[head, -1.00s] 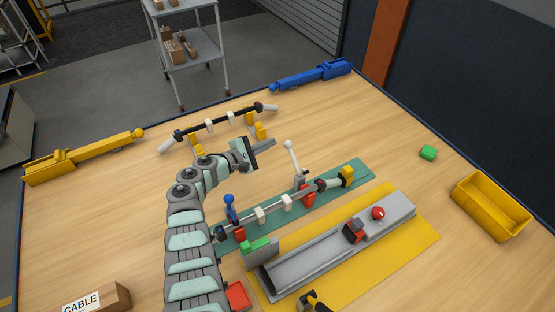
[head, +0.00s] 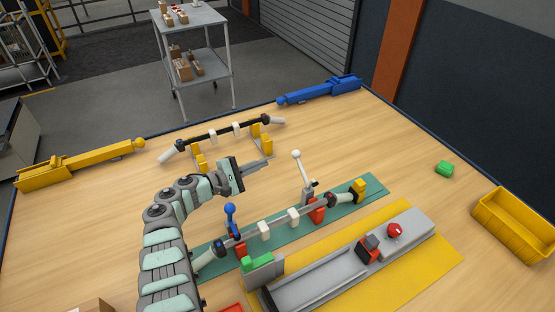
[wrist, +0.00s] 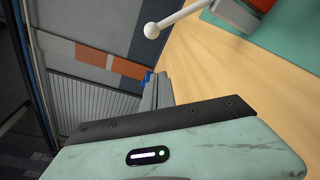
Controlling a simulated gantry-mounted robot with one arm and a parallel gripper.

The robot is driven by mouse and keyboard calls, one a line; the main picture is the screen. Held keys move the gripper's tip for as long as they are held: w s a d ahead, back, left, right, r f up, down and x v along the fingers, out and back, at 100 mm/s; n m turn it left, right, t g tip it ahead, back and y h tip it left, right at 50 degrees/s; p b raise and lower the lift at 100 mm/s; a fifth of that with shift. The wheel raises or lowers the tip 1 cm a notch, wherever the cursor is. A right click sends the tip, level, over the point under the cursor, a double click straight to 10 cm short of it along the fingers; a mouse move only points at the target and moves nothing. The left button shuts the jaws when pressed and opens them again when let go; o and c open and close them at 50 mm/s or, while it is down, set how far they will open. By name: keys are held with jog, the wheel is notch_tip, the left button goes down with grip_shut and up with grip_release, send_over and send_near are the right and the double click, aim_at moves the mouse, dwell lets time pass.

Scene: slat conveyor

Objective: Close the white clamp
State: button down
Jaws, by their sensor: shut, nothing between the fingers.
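The white clamp has a white ball-tipped handle (head: 301,172) that stands up, leaning slightly left, above a red base (head: 317,210) on the green mat (head: 374,187). Its ball and handle also show at the top of the wrist view (wrist: 152,30). My gripper (head: 262,164) is shut and empty, pointing right, to the left of the white handle and apart from it. Its fingers show in the wrist view (wrist: 158,92) below the white ball.
A second bar on yellow supports (head: 267,145) lies behind my gripper. A grey fixture with a red button (head: 394,230) sits on a yellow mat at the front right. A green block (head: 444,168) and yellow bin (head: 516,223) are at the right. Bare table lies between.

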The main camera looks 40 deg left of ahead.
aim_at(303, 170)
jog(key=w+d+f+b, duration=0.1)
jog(key=w+b, duration=0.8)
jog(key=w, duration=0.1)
jog(key=shift+s+d+r+p, duration=0.6)
jog(key=shift+d+p, duration=0.25)
jog(key=shift+p, duration=0.6)
jog(key=shift+s+d+r+p, duration=0.55)
jog(key=shift+d+p, duration=0.25)
jog(key=shift+p, duration=0.6)
jog(key=shift+w, duration=0.1)
jog(key=shift+r, duration=0.1)
